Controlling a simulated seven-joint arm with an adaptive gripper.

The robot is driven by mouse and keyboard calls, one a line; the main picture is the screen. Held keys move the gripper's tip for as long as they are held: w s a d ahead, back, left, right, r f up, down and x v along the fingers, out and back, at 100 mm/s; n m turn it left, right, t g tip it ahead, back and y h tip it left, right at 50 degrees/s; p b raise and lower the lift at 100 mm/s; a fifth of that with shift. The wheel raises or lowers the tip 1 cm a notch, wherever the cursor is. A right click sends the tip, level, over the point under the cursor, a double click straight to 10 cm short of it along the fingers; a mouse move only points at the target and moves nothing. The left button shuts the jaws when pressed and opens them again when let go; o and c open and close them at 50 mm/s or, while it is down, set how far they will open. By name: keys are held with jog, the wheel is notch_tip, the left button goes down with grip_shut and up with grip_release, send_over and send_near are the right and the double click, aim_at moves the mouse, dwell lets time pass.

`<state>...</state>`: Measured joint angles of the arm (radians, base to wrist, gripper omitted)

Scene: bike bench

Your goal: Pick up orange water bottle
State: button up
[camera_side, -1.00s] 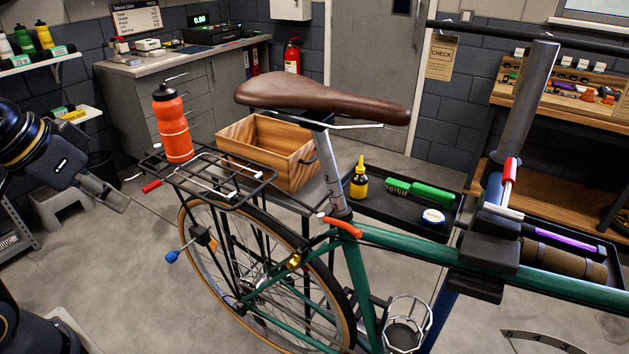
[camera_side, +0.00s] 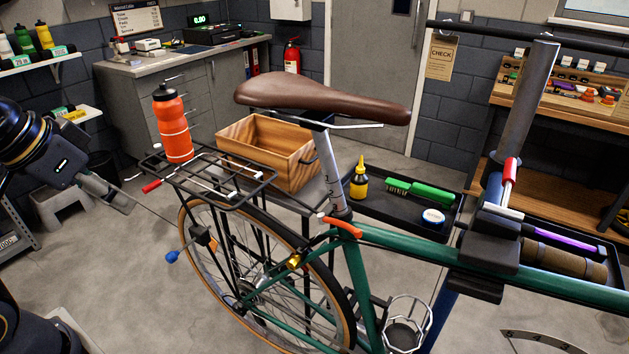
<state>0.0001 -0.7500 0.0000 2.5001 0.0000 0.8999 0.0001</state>
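The orange water bottle (camera_side: 173,128) stands upright on the black rear rack (camera_side: 232,193) of the green bicycle, at the rack's far left part. It has a black cap and a pale band around its middle. My gripper (camera_side: 124,206) is at the left edge of the side view, left of the bottle and lower in the picture. It is apart from the bottle and its fingers point down to the right. The fingers overlap from this angle, so the gap between them does not show. Nothing is seen held in them.
A wooden crate (camera_side: 268,150) is right of the bottle, behind the rack. The brown saddle (camera_side: 322,97) rises to the right. A black tray (camera_side: 405,207) holds a small bottle, green brush and tin.

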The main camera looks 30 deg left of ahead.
jog(key=o, duration=1.2)
jog(key=shift+o, duration=0.2)
